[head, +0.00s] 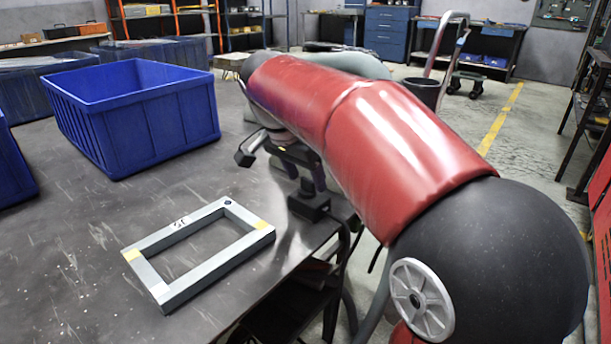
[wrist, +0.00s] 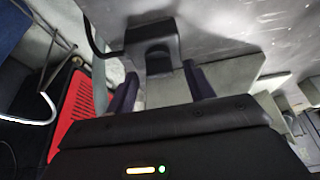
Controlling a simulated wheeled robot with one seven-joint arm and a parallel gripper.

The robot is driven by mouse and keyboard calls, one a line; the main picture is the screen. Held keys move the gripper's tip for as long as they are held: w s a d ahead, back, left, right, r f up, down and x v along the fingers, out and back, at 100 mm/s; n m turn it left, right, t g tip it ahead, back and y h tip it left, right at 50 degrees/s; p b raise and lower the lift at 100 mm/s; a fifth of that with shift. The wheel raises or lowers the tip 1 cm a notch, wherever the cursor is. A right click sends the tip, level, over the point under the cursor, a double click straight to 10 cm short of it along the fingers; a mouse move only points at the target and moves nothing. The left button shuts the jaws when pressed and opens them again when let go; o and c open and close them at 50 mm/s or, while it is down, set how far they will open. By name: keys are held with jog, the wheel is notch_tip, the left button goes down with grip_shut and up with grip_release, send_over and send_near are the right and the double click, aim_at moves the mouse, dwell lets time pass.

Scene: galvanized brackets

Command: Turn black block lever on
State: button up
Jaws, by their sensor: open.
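The black block (head: 308,205) sits at the right edge of the dark workbench, with a cable running from it. In the wrist view the black block (wrist: 152,42) is at top centre, its lower part reaching toward the gap between my fingers. I cannot make out the lever's position. My gripper (head: 306,180) is open just above and behind the block in the head view. In the wrist view my gripper (wrist: 161,72) has its two dark purple fingers apart, one on each side of the block's lower part. Contact cannot be told.
A grey rectangular metal frame (head: 203,283) lies flat on the workbench (head: 60,260) left of the block. A blue bin (head: 135,120) stands behind it, with more blue bins at the far left. The bench edge drops off just right of the block.

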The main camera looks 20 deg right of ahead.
jog(key=v, duration=0.6)
jog(key=shift+r+p, duration=0.4)
jog(key=shift+p, duration=0.05)
jog(key=shift+s+a, duration=0.1)
jog(key=shift+s, duration=0.1)
